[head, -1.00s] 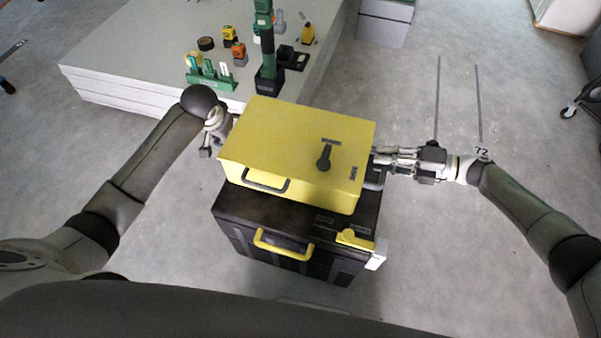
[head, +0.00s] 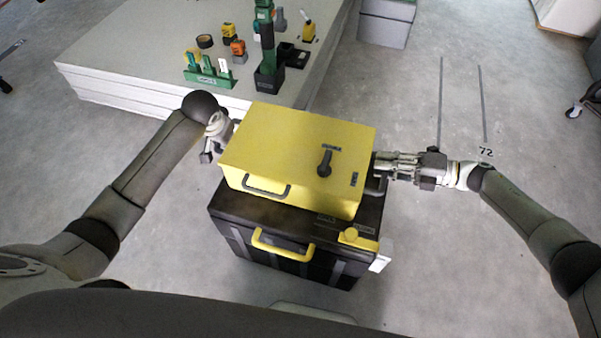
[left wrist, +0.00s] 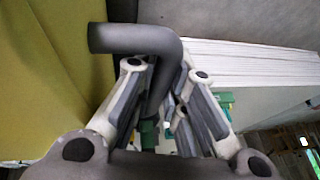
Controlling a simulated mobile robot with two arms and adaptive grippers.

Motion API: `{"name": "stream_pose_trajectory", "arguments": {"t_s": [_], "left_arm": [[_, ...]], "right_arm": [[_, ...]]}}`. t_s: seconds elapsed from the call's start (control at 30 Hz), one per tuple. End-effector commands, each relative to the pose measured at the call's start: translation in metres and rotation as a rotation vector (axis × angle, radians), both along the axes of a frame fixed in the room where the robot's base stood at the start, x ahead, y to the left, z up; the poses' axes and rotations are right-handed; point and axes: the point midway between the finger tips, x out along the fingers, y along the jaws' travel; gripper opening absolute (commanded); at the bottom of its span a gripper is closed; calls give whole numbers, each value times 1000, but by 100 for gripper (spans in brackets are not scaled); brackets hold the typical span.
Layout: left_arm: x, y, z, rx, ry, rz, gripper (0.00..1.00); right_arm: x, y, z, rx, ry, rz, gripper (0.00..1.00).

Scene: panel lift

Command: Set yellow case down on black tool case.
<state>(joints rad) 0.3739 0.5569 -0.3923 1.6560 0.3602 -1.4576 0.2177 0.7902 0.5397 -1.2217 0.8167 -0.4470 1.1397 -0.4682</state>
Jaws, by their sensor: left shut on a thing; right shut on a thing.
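The yellow case (head: 285,143) is over the black tool case (head: 290,243), roughly level and set toward its back. Whether it touches the black lid or hovers just above it, I cannot tell. My right gripper (head: 381,165) is shut on the case's right side handle. My left gripper (left wrist: 165,110) is shut on the dark left side handle (left wrist: 140,42) in the left wrist view; in the head view it is partly hidden beside the case's left side. A dark lever (head: 325,163) shows on the yellow lid.
A stack of pale panels (head: 130,60) stands behind, holding several small tools and a green-and-black tool (head: 267,50). Grey boxes (head: 385,25) stand farther back. The floor to the right is clear, with two dark lines and the mark 72.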

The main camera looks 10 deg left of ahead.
Motion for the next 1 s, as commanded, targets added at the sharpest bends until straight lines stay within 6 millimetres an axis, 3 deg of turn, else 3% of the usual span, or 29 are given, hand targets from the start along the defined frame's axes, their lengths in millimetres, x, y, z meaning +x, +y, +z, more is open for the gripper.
{"name": "stream_pose_trajectory", "arguments": {"t_s": [0.07,0.1,0.23,0.67,1.0], "left_arm": [[2,0,-3,0,-10,2,0],[1,0,-1,0,-5,1,18],[1,0,-1,0,-4,0,34],[-3,-2,4,-1,-1,-1,34],[-28,-10,65,0,-8,-1,34]], "right_arm": [[0,-1,-7,-4,2,-1,0],[-1,-1,-6,-7,3,-2,23],[-1,-1,-5,-5,2,0,39],[0,0,-3,-1,0,0,39],[0,0,-3,0,0,0,39]]}}
